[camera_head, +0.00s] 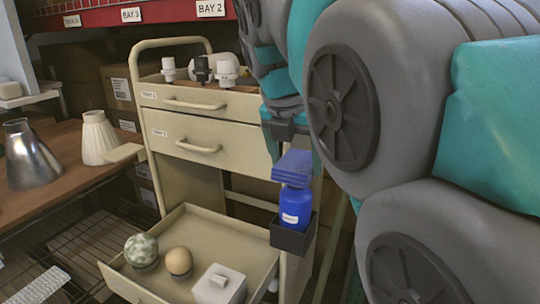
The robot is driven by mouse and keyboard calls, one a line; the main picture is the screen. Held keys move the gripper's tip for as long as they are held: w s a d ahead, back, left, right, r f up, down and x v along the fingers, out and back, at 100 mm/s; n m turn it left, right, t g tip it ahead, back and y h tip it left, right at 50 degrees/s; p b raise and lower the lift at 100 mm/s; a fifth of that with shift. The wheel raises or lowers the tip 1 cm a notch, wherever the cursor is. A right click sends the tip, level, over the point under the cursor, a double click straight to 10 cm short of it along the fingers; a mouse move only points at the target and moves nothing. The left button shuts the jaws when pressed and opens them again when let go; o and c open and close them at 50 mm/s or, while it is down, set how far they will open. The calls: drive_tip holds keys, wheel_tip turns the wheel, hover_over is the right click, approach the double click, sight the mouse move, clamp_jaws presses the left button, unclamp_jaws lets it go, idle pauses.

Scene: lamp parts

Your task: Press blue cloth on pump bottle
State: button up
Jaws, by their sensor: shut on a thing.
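The blue pump bottle (296,207) stands upright in a small black holder (290,238) on the right side of the cart. It has a white label, and its pump top is hidden. The folded blue cloth (293,166) is directly over the bottle's top and appears to meet it, though I cannot tell how firmly.
The cream cart (203,115) carries white and black fittings on top. Its open lower drawer (215,232) holds two round objects and a white box. Lamp shades stand on the wooden bench (62,180) at left. My arm fills the right side.

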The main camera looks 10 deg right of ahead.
sight(295, 164)
drive_tip(key=shift+f, duration=0.8)
idle(1.5)
drive_tip(key=shift+r+p, duration=0.65)
drive_tip(key=shift+r, duration=0.65)
drive_tip(key=shift+w+r, duration=0.1)
drive_tip(key=shift+r, duration=2.1)
drive_tip(key=shift+s, duration=0.2)
